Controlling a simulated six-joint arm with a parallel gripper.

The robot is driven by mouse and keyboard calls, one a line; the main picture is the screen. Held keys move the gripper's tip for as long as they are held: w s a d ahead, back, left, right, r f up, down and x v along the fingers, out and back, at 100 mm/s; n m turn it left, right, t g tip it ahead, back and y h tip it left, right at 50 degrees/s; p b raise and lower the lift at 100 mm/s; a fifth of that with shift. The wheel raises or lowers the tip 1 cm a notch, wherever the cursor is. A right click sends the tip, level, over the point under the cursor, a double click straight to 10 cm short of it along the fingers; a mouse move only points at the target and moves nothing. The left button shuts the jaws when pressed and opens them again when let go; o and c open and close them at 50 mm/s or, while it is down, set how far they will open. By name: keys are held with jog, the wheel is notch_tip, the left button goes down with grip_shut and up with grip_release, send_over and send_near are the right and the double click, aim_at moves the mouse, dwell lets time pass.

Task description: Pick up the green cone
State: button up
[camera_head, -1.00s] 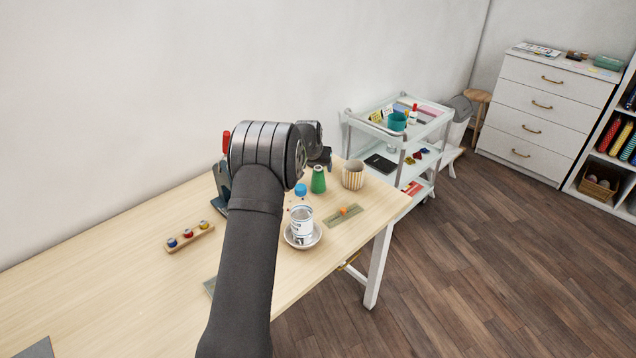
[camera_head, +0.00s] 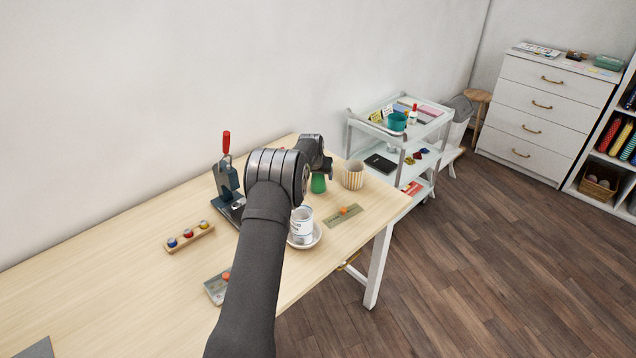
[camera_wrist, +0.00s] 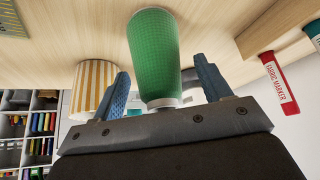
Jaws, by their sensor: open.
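The green cone (camera_head: 318,184) stands on the far part of the wooden table, its upper part hidden behind my gripper (camera_head: 326,170) in the head view. In the wrist view the green cone (camera_wrist: 154,55), with a white tip, lies between the two blue fingers of my gripper (camera_wrist: 165,85). The fingers are open, with a gap on each side of the cone, and I see no clear contact.
A striped cup (camera_head: 353,175) stands close to the cone. A white can (camera_head: 302,222) sits on a saucer (camera_head: 317,238) nearer the front. A press with a red handle (camera_head: 226,160) stands at the left. A red fabric marker (camera_wrist: 279,83) shows in the wrist view.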

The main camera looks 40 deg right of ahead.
jog(key=shift+c, duration=0.2)
jog(key=c, duration=1.1)
jog(key=shift+o, duration=0.2)
jog(key=shift+r, duration=0.1)
